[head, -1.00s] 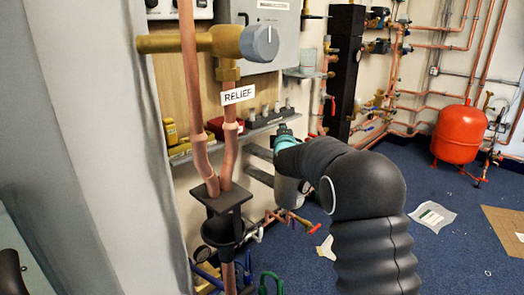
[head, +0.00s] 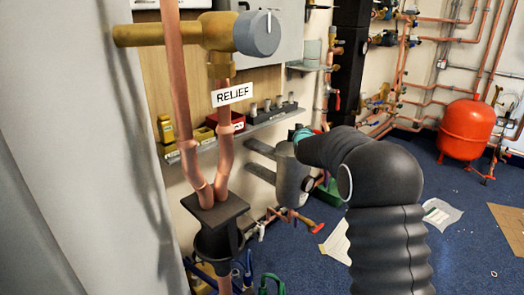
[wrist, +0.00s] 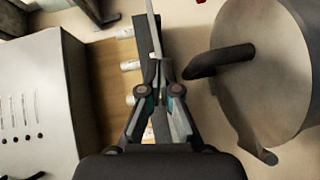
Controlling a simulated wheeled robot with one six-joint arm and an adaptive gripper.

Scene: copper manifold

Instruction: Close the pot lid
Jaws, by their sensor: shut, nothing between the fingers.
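A large grey metal cylinder (wrist: 262,75), which looks like the pot, fills the right of the wrist view. A dark bar like a handle (wrist: 218,61) sticks out from it to the left. My gripper (wrist: 160,72) is shut and empty, with its fingertips just left of the bar's end and apparently apart from it. In the head view a grey cylinder (head: 292,182) stands by the wall below the shelf, partly behind my arm. My fingers are hidden there. I cannot make out a separate lid or how it sits.
A grey box with slots (wrist: 35,100) is at the wrist view's left. In the head view, a brass relief valve (head: 205,35) on copper pipes stands at the near left, above a black funnel (head: 218,240). A shelf (head: 245,133) carries small items.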

